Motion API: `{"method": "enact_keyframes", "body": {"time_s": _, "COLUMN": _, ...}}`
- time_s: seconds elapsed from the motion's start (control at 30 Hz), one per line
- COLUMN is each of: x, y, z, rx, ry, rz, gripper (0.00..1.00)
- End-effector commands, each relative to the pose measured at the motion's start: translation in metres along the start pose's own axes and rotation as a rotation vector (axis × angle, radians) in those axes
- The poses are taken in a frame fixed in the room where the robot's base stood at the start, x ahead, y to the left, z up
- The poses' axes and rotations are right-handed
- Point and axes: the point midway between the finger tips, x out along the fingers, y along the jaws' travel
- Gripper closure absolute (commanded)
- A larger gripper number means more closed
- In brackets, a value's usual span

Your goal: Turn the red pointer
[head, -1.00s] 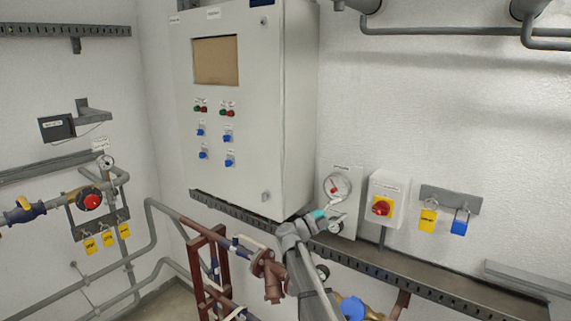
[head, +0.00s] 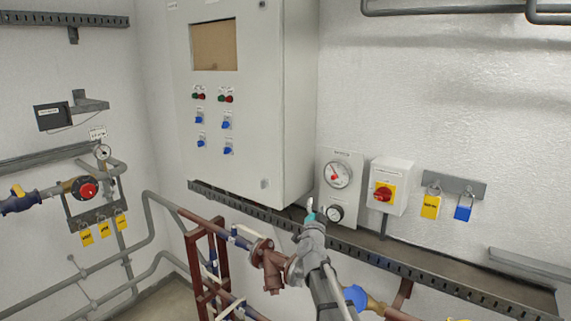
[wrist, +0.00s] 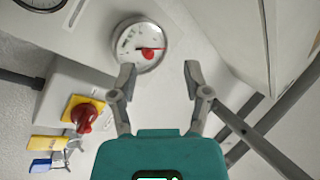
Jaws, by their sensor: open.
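The round white dial (head: 337,174) hangs on a wall plate right of the cabinet, with the red pointer (head: 334,172) at its middle. In the wrist view the dial (wrist: 126,42) is ahead, above the left fingertip, and the red pointer (wrist: 148,53) shows fully. My gripper (wrist: 160,72) is open and empty, its two fingers apart. The dial lies toward the left finger, not centred between the tips. In the head view my gripper (head: 314,212) is below and left of the dial, apart from it; its fingers are small there.
A red rotary switch (head: 383,192) on a yellow plate is to the right, with yellow (head: 430,207) and blue (head: 463,212) padlocks beyond. The cabinet (head: 280,100) stands left; a cable tray (head: 400,263) runs beneath.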

Motion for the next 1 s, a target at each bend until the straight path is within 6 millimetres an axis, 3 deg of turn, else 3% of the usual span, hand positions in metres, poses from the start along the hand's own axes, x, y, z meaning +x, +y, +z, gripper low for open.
{"method": "enact_keyframes", "body": {"time_s": 0.47, "x": -0.075, "y": 0.037, "z": 0.085, "rx": -0.180, "ry": -0.518, "rz": -0.080, "gripper": 0.38}}
{"method": "enact_keyframes", "body": {"time_s": 0.8, "x": -0.153, "y": 0.087, "z": 0.130, "rx": -0.313, "ry": -0.895, "rz": -0.041, "gripper": 0.38}}
{"method": "enact_keyframes", "body": {"time_s": 1.0, "x": -0.206, "y": 0.124, "z": 0.144, "rx": -0.389, "ry": -1.114, "rz": 0.023, "gripper": 0.38}}
